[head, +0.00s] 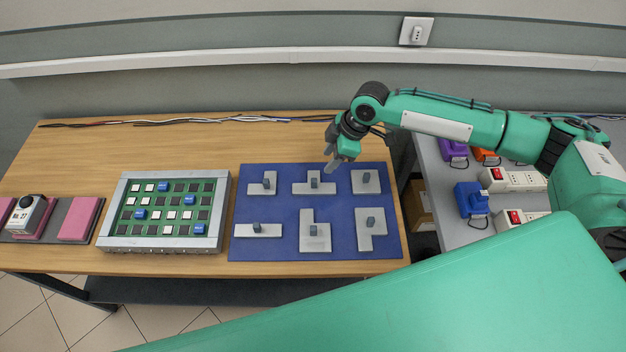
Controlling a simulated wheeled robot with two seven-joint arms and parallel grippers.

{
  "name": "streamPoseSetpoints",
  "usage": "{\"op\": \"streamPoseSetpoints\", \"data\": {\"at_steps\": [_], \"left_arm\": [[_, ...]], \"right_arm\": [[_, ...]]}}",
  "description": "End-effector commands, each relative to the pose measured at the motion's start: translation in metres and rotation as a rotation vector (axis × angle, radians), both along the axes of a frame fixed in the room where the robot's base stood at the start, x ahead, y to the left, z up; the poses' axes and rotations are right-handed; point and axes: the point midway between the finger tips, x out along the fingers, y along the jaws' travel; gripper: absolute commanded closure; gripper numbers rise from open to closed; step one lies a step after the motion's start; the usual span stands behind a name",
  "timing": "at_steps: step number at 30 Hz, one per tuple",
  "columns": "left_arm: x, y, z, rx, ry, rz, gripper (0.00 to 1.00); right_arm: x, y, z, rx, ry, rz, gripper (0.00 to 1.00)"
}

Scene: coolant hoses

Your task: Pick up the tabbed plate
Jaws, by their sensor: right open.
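Several grey plates with upright dark knobs lie on a blue mat (286,210). The back row has a stepped plate (256,189), a plate with a raised middle tab (300,188) and a squarish notched plate (374,187). The front row has a flat bar-like plate (243,231), an L-like plate (308,245) and a P-like plate (365,244). I cannot tell for sure which one the task calls tabbed. My right gripper (334,164) is open and empty, pointing down near the mat's back edge, by the middle and right back plates. My left gripper is out of view.
Left of the mat stands a grey-framed board (165,245) with blue and white blocks. Pink blocks (80,219) lie further left. Cables (180,121) run along the table's back. A grey table (450,222) on the right holds power strips and a blue item (470,201).

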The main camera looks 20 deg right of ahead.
Motion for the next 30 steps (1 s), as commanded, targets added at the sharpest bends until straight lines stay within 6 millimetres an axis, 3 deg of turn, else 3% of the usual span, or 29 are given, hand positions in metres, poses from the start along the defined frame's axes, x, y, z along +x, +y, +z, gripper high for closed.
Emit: {"op": "streamPoseSetpoints", "data": {"at_steps": [3, 6, 8, 12, 17, 24, 30], "left_arm": [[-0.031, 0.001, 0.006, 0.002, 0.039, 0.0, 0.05], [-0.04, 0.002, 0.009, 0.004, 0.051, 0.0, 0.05], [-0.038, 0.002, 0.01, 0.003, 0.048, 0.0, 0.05], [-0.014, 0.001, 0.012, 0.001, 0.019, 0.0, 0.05], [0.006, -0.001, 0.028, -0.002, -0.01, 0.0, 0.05], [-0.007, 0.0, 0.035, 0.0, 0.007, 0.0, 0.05], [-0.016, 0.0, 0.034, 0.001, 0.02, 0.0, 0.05]], "right_arm": [[0.002, 0.01, -0.02, 0.001, 0.002, 0.001, 0.58], [0.004, 0.015, -0.035, 0.001, 0.002, 0.001, 0.58], [0.005, 0.018, -0.041, 0.001, 0.001, 0.0, 0.58], [0.006, 0.02, -0.049, 0.0, -0.001, 0.001, 0.58], [0.006, 0.024, -0.065, -0.001, 0.001, 0.0, 0.58], [0.009, 0.033, -0.094, 0.001, 0.0, 0.0, 0.58], [0.01, 0.033, -0.099, 0.0, -0.001, 0.0, 0.58]]}}
